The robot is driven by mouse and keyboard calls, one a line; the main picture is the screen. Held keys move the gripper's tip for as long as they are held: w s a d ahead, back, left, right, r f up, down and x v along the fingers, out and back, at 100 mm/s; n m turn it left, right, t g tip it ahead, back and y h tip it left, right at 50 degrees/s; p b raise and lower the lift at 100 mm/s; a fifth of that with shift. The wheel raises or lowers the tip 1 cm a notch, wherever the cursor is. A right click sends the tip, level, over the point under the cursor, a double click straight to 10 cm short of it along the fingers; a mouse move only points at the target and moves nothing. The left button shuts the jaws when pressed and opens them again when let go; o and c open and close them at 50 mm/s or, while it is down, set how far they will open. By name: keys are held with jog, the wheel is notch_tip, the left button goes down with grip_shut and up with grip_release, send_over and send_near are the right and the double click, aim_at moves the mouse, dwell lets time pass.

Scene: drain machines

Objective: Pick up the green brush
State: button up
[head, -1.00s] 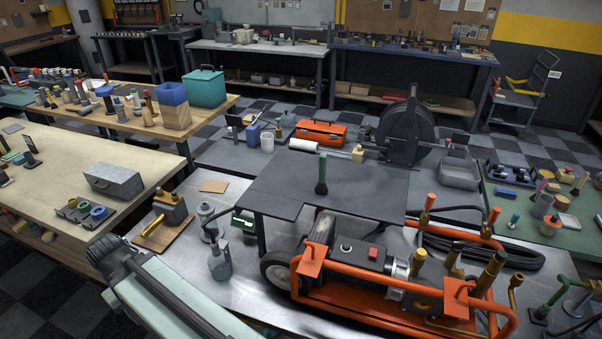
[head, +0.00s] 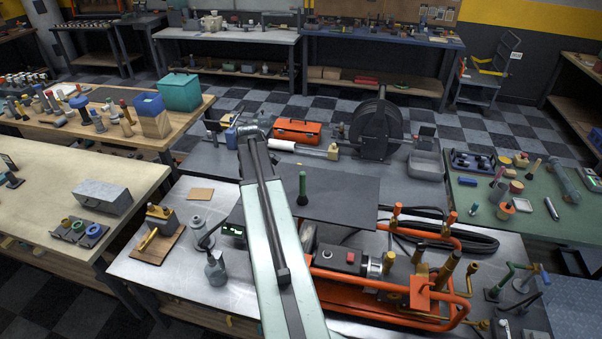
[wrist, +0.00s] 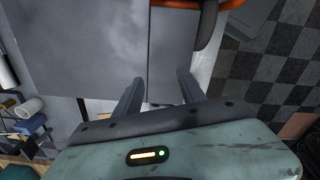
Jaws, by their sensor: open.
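The green brush (head: 303,188) stands upright on a dark flat panel (head: 345,200) in the head view, just right of my mint-coloured arm. It has a green handle and a dark, wider base. My gripper (wrist: 158,90) shows in the wrist view with two grey fingers spread apart and nothing between them. I cannot make out the gripper's fingers in the head view. The brush is not seen in the wrist view, where grey panels fill the upper left.
An orange-framed machine (head: 390,290) with upright brass fittings stands right of my arm. Behind the panel are an orange toolbox (head: 297,131) and a black reel (head: 375,128). A grey bottle (head: 215,268) stands left of my arm. Checkered floor (wrist: 275,65) shows at right in the wrist view.

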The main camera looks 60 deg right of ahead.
aim_at(303, 183)
jog(key=s+d+r+p, duration=0.1)
jog(key=s+d+r, duration=0.1)
jog(key=s+d, duration=0.1)
jog(key=s+d+r+n+p, duration=0.1)
jog(key=s+d+r, duration=0.1)
jog(key=s+d, duration=0.2)
jog(key=s+d+r+n+p, duration=0.1)
jog(key=s+d+r, duration=0.1)
jog(key=d, duration=0.4)
jog(key=shift+s+d+r+p, duration=0.2)
jog(key=shift+s+d+p, duration=0.15)
jog(key=shift+s, duration=0.45)
notch_tip(303, 183, down, 8)
jog(key=b, duration=0.8)
jog(key=shift+d+f, duration=0.1)
jog(key=shift+f, duration=0.15)
jog(key=shift+r, duration=0.2)
grip_shut()
